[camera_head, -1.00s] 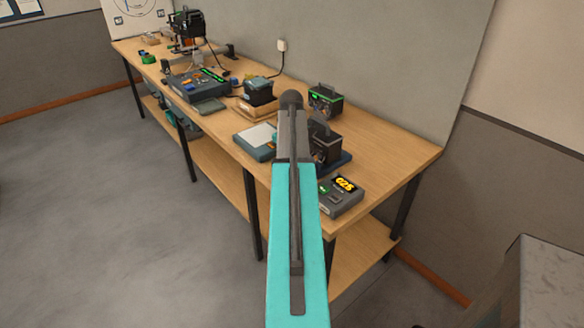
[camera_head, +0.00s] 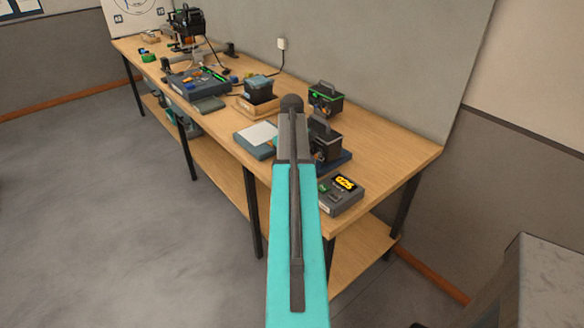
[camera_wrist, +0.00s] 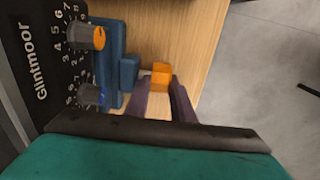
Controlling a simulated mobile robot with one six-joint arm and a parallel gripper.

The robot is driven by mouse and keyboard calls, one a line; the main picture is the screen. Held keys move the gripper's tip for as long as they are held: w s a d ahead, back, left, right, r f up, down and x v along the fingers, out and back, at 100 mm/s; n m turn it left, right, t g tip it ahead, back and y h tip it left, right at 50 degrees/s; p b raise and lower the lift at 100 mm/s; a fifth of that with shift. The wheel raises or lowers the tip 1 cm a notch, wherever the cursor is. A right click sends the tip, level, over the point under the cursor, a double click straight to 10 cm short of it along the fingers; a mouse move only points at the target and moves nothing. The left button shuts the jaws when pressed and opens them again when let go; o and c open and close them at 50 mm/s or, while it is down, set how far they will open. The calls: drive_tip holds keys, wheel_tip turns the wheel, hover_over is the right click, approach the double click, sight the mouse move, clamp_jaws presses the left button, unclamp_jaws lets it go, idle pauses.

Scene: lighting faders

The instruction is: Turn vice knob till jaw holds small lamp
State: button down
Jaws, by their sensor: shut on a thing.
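The small lamp (camera_head: 325,136) is a black box with a handle, standing on the dark blue vice (camera_head: 336,162) near the right end of the bench. In the wrist view the lamp's face (camera_wrist: 48,48) bears "Glintmoor" and two numbered dials, one orange-capped. The blue vice jaw (camera_wrist: 113,48) stands right along that face; whether it touches is unclear. My gripper (camera_wrist: 162,84) is shut on the orange vice knob (camera_wrist: 160,72), which shows between its fingertips. In the head view my arm hides the gripper and knob.
A grey box with a yellow display (camera_head: 342,193) sits at the bench's front right. Another black lamp (camera_head: 325,98) stands behind. A tray with a white sheet (camera_head: 258,138) lies to the left. The bench's right end (camera_head: 405,155) is clear.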

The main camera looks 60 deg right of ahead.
drive_tip(key=shift+s+t+b, duration=0.1)
drive_tip(key=shift+t+b, duration=0.2)
drive_tip(key=shift+t, duration=0.1)
drive_tip(key=shift+s+a+t+h+b, duration=0.2)
drive_tip(key=shift+t+h+b, duration=0.2)
drive_tip(key=shift+t+b, duration=0.25)
drive_tip(key=t+b, duration=0.2)
drive_tip(key=shift+s+f+t+h+b, duration=0.15)
drive_tip(key=shift+t+h+b, duration=0.1)
drive_tip(key=shift+h+b, duration=0.15)
drive_tip(key=shift+t+h+b, duration=0.3)
drive_tip(key=shift+t+b, duration=0.6)
drive_tip(key=shift+b, duration=0.35)
drive_tip(key=shift+s+r, duration=0.1)
drive_tip(key=shift+r, duration=0.1)
drive_tip(key=shift+d+r+t+b, duration=0.1)
drive_tip(key=shift+r+t+b, duration=0.05)
drive_tip(key=shift+t+b, duration=0.25)
drive_tip(key=c, duration=1.8)
unclamp_jaws()
